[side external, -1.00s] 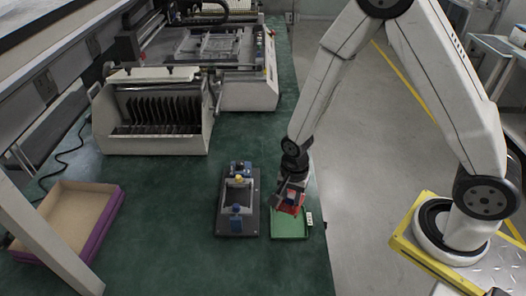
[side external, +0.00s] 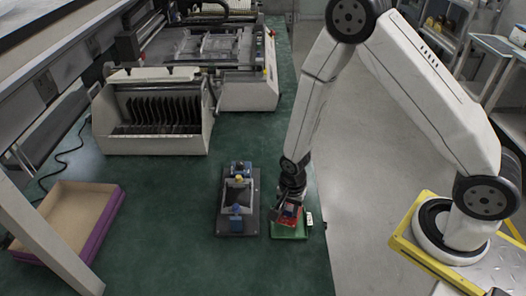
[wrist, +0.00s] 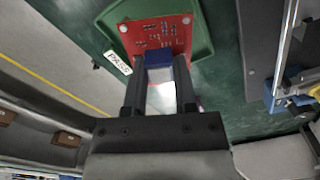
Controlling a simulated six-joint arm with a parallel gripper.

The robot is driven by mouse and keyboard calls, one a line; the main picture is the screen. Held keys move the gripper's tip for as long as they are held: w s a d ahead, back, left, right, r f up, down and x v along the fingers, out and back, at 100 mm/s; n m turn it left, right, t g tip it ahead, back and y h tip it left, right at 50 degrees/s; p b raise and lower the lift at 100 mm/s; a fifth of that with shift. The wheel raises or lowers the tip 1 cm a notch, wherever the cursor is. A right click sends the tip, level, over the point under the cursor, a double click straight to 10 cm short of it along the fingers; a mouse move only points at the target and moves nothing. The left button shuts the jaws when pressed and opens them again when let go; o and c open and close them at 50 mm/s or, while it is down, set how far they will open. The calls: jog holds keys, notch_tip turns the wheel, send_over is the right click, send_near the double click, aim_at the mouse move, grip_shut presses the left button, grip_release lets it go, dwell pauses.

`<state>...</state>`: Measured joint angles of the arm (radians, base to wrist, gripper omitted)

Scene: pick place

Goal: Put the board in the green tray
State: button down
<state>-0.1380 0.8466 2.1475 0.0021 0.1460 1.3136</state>
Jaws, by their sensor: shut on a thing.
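The board is a red circuit board (wrist: 158,36) with a blue block at its near edge, seen in the wrist view. My gripper (wrist: 160,62) is shut on the board at that blue block. The green tray (wrist: 202,42) lies under and around the board in the wrist view. In the side view my gripper (side external: 289,205) is low over the tray (side external: 289,236), with the red board (side external: 291,212) in it. The far part of the tray is hidden by the gripper and board. I cannot tell whether the board touches the tray floor.
A dark fixture (side external: 237,222) with blue clamps stands just left of the tray. A small white label (side external: 309,219) sits at the tray's right side. A cardboard-coloured box with purple sides (side external: 97,228) is at far left. A slotted rack (side external: 155,125) stands behind.

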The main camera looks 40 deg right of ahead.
aim_at(290, 208)
jog(key=shift+f, duration=1.25)
jog(key=shift+f, duration=0.15)
jog(key=shift+c, duration=2)
grip_release()
jog(key=shift+r, duration=6.15)
